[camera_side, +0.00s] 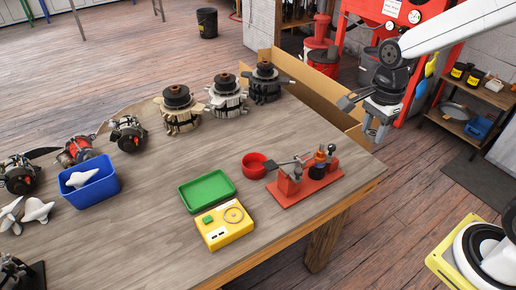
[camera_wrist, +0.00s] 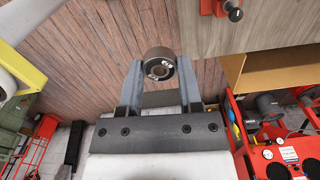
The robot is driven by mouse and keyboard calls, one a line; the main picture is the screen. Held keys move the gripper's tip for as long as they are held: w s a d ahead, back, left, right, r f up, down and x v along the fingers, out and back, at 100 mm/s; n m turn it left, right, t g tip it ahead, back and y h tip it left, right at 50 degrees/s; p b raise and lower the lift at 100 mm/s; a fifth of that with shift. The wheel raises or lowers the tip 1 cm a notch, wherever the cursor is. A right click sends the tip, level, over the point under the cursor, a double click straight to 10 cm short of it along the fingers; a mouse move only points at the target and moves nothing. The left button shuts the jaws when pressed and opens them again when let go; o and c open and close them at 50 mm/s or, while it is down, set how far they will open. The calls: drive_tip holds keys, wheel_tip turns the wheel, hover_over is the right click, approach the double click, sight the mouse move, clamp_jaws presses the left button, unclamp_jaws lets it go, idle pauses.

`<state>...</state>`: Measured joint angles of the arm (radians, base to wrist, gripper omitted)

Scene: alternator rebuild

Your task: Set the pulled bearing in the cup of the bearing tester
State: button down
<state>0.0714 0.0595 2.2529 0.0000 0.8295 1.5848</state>
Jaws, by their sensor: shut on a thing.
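My gripper (camera_side: 372,136) is at the right in the side view, raised beyond the table's far right corner. In the wrist view its two fingers (camera_wrist: 160,76) are shut on a small round metal bearing (camera_wrist: 159,63), held at the fingertips with one ring face towards the camera. I cannot make out the bearing in the side view. A yellow box (camera_side: 213,240) with a round ring-shaped cup (camera_side: 234,215) and a green block on top looks like the bearing tester. It sits near the table's front edge, well left of and below my gripper. The cup looks empty.
A red-based stand (camera_side: 305,187) with upright parts and a lever lies between my gripper and the yellow box. Beside it are a red bowl (camera_side: 253,166) and a green tray (camera_side: 207,190). Several alternator parts (camera_side: 228,95) stand behind. A cardboard box (camera_side: 308,85) adjoins the table's far edge.

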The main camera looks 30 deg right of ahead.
sight(370, 132)
drive_tip(key=shift+r, duration=0.1)
drive_tip(key=shift+r, duration=2.3)
drive_tip(key=shift+w+a+r, duration=0.2)
drive_tip(key=shift+w, duration=0.05)
drive_tip(key=w+a+n, duration=0.1)
drive_tip(key=w+a, duration=0.3)
drive_tip(key=a, duration=0.6)
drive_tip(key=w+a+n, duration=0.2)
drive_tip(key=w+a, duration=0.2)
drive_tip(key=a, duration=0.5)
drive_tip(key=w+a+n, duration=0.1)
drive_tip(key=w+a, duration=0.4)
drive_tip(key=a, duration=0.5)
drive_tip(key=f, duration=2.1)
drive_tip(key=shift+s, duration=0.2)
drive_tip(key=shift+f, duration=0.2)
